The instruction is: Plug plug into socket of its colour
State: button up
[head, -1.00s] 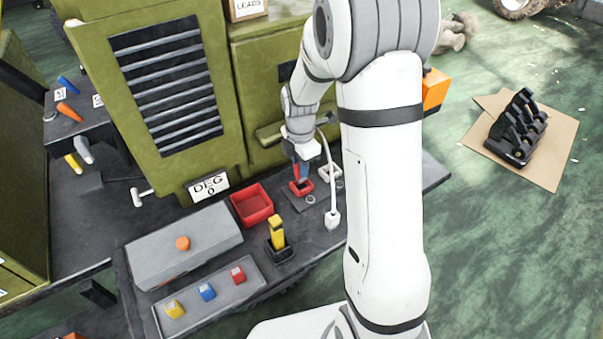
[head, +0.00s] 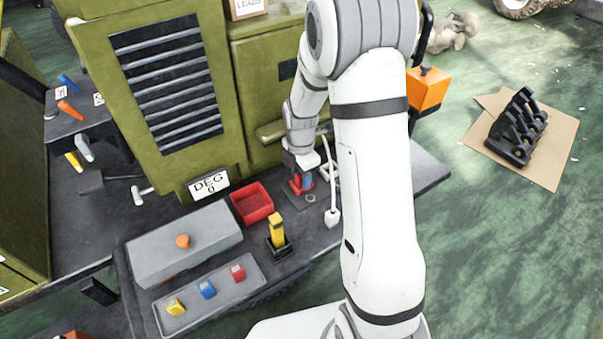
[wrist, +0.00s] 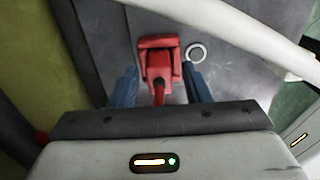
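A red plug (wrist: 158,68) with a red lead stands upright at a red socket (wrist: 157,42) on a dark plate. It looks seated, but how deep it sits is hidden. My gripper (wrist: 159,80) is low over it, with one blue finger on each side. In the wrist view a gap shows between the plug and each finger, so the gripper is open around it. In the head view my gripper (head: 301,180) partly hides the plug and socket. A yellow upright piece (head: 277,230) stands in a black holder nearer the front.
A red bin (head: 252,203) stands left of my gripper. A white cable (head: 333,190) runs close on its right. The green cabinet (head: 160,90) rises behind. A grey tray (head: 215,308) holds yellow, blue and red blocks, beside a grey box (head: 185,245) with an orange knob.

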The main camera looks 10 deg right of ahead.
notch_tip(320, 180, up, 12)
jog(key=s+r+m+t, duration=0.1)
jog(key=s+r+m, duration=0.3)
jog(key=s+m, duration=0.6)
jog(key=s+r+m+t, duration=0.1)
jog(key=s+r+m, duration=0.3)
jog(key=s+m, duration=0.7)
jog(key=shift+s+d+r+m+t, duration=0.15)
jog(key=shift+d+r+m+t, duration=0.15)
jog(key=shift+t, duration=0.1)
